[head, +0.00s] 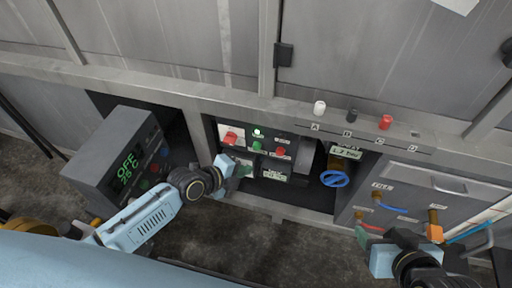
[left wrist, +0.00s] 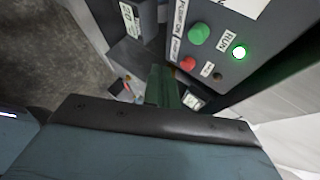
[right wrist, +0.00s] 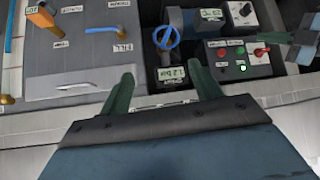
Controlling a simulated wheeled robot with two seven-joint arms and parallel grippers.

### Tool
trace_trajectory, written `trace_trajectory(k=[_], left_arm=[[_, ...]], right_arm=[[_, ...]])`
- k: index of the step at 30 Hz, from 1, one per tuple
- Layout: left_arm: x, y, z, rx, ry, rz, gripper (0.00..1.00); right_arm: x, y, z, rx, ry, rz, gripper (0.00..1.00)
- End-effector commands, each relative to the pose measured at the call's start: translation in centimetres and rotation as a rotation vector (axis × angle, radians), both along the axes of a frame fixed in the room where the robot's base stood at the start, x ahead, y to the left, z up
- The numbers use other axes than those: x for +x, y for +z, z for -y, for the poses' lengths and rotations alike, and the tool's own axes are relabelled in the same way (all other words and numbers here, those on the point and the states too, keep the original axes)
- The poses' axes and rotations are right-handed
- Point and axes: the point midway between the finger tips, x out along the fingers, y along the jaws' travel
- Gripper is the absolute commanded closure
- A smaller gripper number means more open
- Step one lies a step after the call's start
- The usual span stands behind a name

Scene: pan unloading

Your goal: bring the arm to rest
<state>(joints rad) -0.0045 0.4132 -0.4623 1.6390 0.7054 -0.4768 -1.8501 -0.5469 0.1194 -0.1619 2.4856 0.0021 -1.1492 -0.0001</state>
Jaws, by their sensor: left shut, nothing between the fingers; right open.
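My left gripper (head: 244,169) is in front of the control panel (head: 262,142), near its lower left part. In the left wrist view its green fingers (left wrist: 160,86) are together with nothing between them, below the panel's green button (left wrist: 199,33) and red button (left wrist: 188,63). My right gripper (head: 362,238) is low at the right, in front of the grey panel with pipes. In the right wrist view its green fingers (right wrist: 164,90) are wide apart and empty, facing the bench front. No pan shows in these views.
A blue valve wheel (head: 335,179) sits in the middle bay. White, dark and red knobs (head: 386,122) stand on the ledge. A green RUN lamp (left wrist: 239,53) is lit. Open floor lies in front.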

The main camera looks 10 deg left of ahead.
Motion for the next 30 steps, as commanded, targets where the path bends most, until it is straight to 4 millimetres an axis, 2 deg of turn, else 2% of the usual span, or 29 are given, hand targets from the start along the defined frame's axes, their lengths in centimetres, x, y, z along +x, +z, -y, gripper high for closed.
trace_trajectory(k=[8, 11, 14, 19, 24, 30], left_arm=[[0.0, 0.0, 0.0, -0.003, 0.001, -0.002, 1.0], [-0.7, 0.1, 0.5, -0.027, 0.016, -0.037, 1.0], [-2.5, 0.3, 1.3, -0.088, 0.067, -0.136, 1.0], [-7.3, 1.1, 1.9, -0.229, 0.281, -0.404, 1.0], [-12.0, 2.4, 0.1, -0.353, 0.622, -0.649, 1.0], [-16.3, 3.8, -2.9, -0.461, 1.008, -0.806, 1.0]], right_arm=[[0.0, 0.0, 0.0, 0.0, 0.0, -0.001, 0.36], [-0.2, -0.2, 0.1, -0.003, -0.001, -0.014, 0.36], [-0.7, -0.7, 0.3, -0.012, -0.004, -0.048, 0.36], [-2.2, -2.1, 1.0, -0.036, -0.014, -0.147, 0.36], [-4.0, -3.4, 1.7, -0.06, -0.025, -0.252, 0.36], [-5.6, -4.4, 2.4, -0.081, -0.034, -0.343, 0.36]])
